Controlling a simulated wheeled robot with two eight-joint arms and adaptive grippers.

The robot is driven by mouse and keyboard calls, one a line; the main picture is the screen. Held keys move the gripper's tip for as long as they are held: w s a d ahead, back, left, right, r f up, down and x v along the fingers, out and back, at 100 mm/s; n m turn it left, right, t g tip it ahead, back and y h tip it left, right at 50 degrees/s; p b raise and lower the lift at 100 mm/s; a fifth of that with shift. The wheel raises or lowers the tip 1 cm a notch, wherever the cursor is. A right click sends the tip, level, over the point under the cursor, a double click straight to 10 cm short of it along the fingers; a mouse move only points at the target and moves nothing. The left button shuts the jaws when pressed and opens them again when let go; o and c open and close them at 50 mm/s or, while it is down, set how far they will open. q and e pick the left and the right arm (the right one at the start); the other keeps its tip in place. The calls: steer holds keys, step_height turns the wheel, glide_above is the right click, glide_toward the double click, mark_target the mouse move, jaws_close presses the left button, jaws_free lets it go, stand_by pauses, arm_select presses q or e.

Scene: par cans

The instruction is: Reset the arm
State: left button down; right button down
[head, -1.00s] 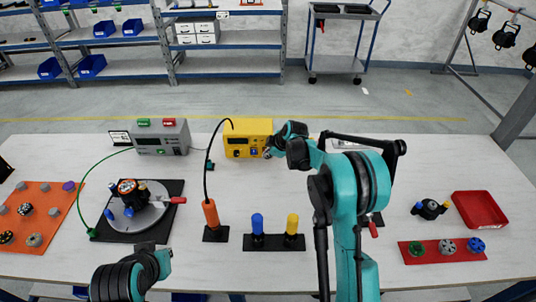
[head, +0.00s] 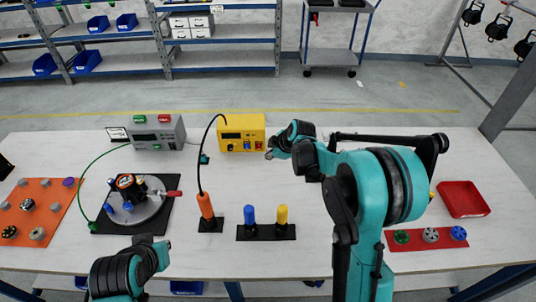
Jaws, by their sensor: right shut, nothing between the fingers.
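My right arm reaches in from the lower right. Its gripper (head: 270,155) is shut and empty, above the table just right of the yellow box (head: 242,133), pointing left. I cannot tell its exact height. My left arm shows only as a black and teal part at the lower left; its gripper is not in view. The white table (head: 290,190) spreads below both arms.
A grey box (head: 160,133), an orange tool (head: 205,207), a black stand (head: 265,233) with blue and yellow pegs, and a red tray (head: 463,199) stand on the table. A round plate (head: 150,208) and an orange mat (head: 35,215) lie left. My right arm hides the right-centre.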

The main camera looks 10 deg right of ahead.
steer(key=s+r+m+h, duration=0.2)
steer(key=s+r+m, duration=0.65)
steer(key=s, duration=0.75)
steer(key=s+d+m+t+h, duration=0.1)
steer(key=s+m, duration=0.5)
steer(key=s, duration=1)
steer(key=shift+s+d, duration=0.25)
steer(key=shift+d, duration=0.25)
